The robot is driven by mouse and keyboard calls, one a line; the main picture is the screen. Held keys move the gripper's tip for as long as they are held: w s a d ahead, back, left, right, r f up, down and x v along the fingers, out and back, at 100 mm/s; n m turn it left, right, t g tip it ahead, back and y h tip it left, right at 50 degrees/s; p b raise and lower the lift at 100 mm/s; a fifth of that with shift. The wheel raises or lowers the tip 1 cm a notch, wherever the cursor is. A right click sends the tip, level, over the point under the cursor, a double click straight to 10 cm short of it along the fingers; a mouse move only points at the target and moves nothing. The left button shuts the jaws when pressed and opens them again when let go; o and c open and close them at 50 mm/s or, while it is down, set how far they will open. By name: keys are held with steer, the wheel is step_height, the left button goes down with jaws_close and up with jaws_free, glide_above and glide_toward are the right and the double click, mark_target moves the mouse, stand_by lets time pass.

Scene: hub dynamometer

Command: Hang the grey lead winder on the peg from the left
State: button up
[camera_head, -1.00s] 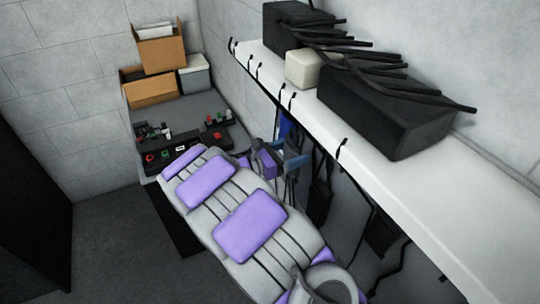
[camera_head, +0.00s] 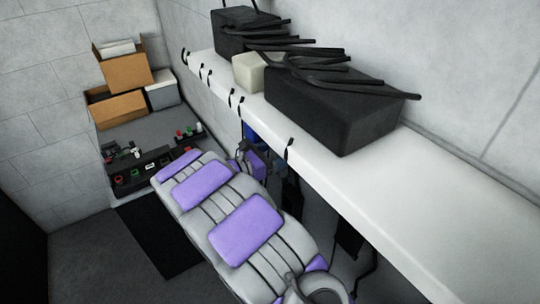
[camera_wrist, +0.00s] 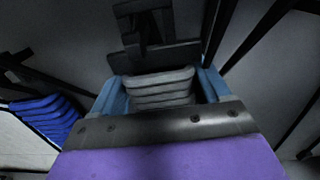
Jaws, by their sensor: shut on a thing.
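The grey lead winder (camera_wrist: 160,88) shows in the wrist view as a ribbed grey bundle with a dark plate and frame (camera_wrist: 148,30) behind it. My gripper (camera_wrist: 163,92) has its two blue fingers shut on it, one on each side. In the head view my gripper (camera_head: 270,160) is small and dark below the shelf edge, and the winder cannot be made out there. A blue winder (camera_wrist: 45,115) lies to the left in the wrist view; blue also shows under the shelf in the head view (camera_head: 249,131). I cannot tell which peg is meant.
A white shelf (camera_head: 400,210) runs along the right wall with several black hooks along its edge. Black boxes (camera_head: 325,110) with leads and a pale block (camera_head: 250,72) stand on it. A control bench (camera_head: 140,130) with cardboard boxes (camera_head: 122,65) is at the back left.

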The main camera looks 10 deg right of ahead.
steer(key=shift+w+f, duration=0.1)
steer(key=shift+w+a+f, duration=0.1)
steer(key=shift+w+a, duration=0.05)
steer(key=shift+a, duration=1.15)
steer(key=d, duration=0.3)
steer(key=shift+w+f, duration=0.25)
steer(key=shift+f, duration=0.1)
steer(key=shift+s+r, duration=0.1)
